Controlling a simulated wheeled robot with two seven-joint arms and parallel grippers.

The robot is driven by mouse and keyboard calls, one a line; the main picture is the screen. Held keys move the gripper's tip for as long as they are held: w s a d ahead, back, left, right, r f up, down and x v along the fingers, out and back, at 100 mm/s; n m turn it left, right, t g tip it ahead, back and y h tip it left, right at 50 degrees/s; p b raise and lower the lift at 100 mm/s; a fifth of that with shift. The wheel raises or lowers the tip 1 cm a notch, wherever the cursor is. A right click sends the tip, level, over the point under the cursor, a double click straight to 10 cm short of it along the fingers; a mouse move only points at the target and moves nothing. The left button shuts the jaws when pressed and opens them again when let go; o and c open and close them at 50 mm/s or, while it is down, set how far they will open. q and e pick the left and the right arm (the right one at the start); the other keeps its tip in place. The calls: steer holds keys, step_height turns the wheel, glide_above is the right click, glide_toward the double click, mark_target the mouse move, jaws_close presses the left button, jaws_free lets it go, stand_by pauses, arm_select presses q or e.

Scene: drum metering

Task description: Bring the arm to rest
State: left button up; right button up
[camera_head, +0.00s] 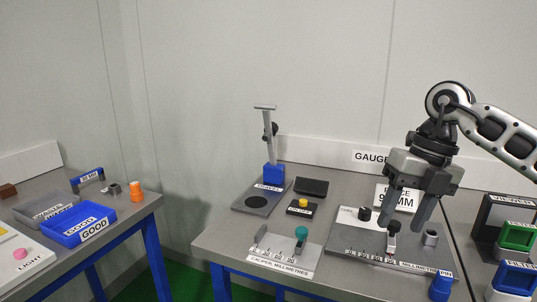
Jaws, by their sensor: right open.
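My right arm comes in from the right edge, and its gripper (400,226) points down over the grey gauge plate (350,236) on the middle table. Its two fingers are apart. A small dark-topped piece (392,240) stands on the plate just below and between the fingertips; I cannot tell whether the fingers touch it. My left gripper is not in view.
The plate also bears a black knob (364,214) and a grey cylinder (430,238). A caliper plate (280,262), dial stand (270,150) and blue cylinder (441,285) stand nearby. The left table holds a blue GOOD tray (95,232). Open floor separates the tables.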

steer(key=s+a+f+m+y, duration=0.1)
steer(key=s+a+y, duration=0.2)
steer(key=a+y, duration=0.4)
steer(key=s+a+f+m+t+y, duration=0.1)
steer(key=s+a+f+m+y, duration=0.3)
steer(key=a, duration=0.6)
steer(key=s+a+r+n+y, duration=0.1)
steer(key=s+a+y, duration=0.1)
steer(key=a+y, duration=0.55)
steer(key=w+d+f+m+t+h, duration=0.1)
steer(key=d+f+m+t+h, duration=0.3)
steer(key=f+m+t+h, duration=0.55)
steer(key=w+d+f+m+t+h, duration=0.1)
steer(key=d+f+m+t+h, duration=0.15)
steer(key=d+m+t, duration=0.75)
steer(key=s+d+f+m+g+h, duration=0.1)
steer(key=s+f+m+g+h, duration=0.5)
steer(key=f, duration=1)
steer(key=s+m+g, duration=0.3)
steer(key=s+m, duration=0.2)
steer(key=s, duration=0.2)
steer(key=shift+d, duration=0.3)
steer(key=shift+f+g, duration=0.1)
steer(key=shift+g, duration=0.15)
